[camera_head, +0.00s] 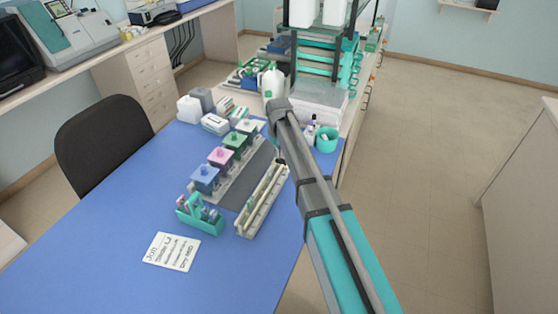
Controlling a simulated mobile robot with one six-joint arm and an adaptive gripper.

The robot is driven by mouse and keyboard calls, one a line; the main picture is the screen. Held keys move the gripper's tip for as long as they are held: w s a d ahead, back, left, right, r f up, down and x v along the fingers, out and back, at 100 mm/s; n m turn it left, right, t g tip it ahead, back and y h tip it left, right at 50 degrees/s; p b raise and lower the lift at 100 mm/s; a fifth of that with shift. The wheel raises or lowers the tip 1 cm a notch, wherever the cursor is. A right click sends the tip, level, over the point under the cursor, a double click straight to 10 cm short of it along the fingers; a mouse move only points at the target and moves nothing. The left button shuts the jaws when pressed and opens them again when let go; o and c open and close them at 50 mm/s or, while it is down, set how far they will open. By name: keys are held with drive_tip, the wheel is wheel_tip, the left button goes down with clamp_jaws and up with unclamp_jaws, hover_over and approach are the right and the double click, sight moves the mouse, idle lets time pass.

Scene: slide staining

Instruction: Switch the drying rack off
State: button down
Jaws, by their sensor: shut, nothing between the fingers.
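A long cream rack (248,223), which looks like the drying rack, lies on the blue bench top to the right of the staining jars. My arm reaches in from the lower right and passes over the rack's right side. My gripper (281,160) points down at the rack's far end, small and partly hidden by my arm. It looks shut and empty. I cannot tell whether it touches the rack.
Staining jars with blue (205,178), pink (221,157) and green lids stand in a row left of the rack. A teal slide carrier (200,215) and a handwritten card (171,252) lie nearer.

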sight(279, 159)
drive_tip(key=shift+f+b, duration=0.6)
idle(0.6)
drive_tip(key=shift+r, duration=0.15)
drive_tip(key=shift+r+p, duration=3.4)
drive_tip(key=shift+p, duration=0.15)
drive_tip(key=shift+s+d, duration=0.15)
drive_tip(key=shift+s, duration=0.05)
drive_tip(key=s+d+m, duration=0.8)
drive_tip(key=s+d, duration=1.3)
drive_tip(key=s, duration=0.4)
drive_tip(key=shift+s+d, duration=0.4)
